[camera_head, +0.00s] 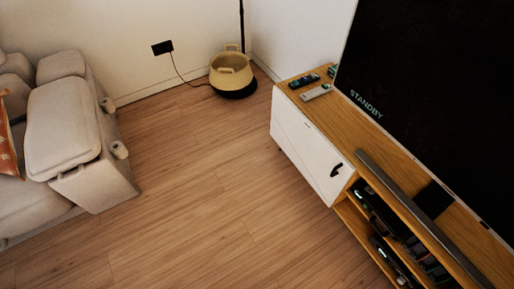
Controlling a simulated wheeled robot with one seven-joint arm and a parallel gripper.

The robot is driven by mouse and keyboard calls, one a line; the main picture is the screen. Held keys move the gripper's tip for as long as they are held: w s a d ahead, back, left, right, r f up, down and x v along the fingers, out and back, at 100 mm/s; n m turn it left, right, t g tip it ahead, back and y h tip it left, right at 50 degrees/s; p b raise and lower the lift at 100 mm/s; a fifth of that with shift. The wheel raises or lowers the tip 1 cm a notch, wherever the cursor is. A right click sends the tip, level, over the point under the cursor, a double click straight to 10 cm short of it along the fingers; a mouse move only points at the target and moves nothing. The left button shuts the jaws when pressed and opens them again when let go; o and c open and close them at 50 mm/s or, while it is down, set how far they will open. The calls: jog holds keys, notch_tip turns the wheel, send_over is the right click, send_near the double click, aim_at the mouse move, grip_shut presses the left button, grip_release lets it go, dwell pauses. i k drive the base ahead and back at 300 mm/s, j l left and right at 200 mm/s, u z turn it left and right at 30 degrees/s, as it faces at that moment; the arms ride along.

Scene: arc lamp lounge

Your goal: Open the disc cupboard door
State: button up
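The disc cupboard door (307,146) is the white front panel at the left end of the low wooden TV unit (352,122). It looks shut, flush with the unit's front. A dark curved handle (336,170) sits near its right edge. My gripper is not in view, so its place relative to the door cannot be seen.
A grey sofa (64,130) stands at the left. A woven basket (231,70) on a dark round base is in the back corner. Remotes (304,80) lie on the unit beside a large TV (440,90). Wood floor (200,190) between sofa and unit is clear.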

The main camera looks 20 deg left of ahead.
aim_at(326, 168)
jog(key=u, duration=0.25)
jog(key=i+j+u, duration=0.25)
jog(key=i, duration=0.2)
jog(key=i+j+u, duration=0.1)
jog(key=i+u, duration=0.2)
jog(key=i, duration=0.2)
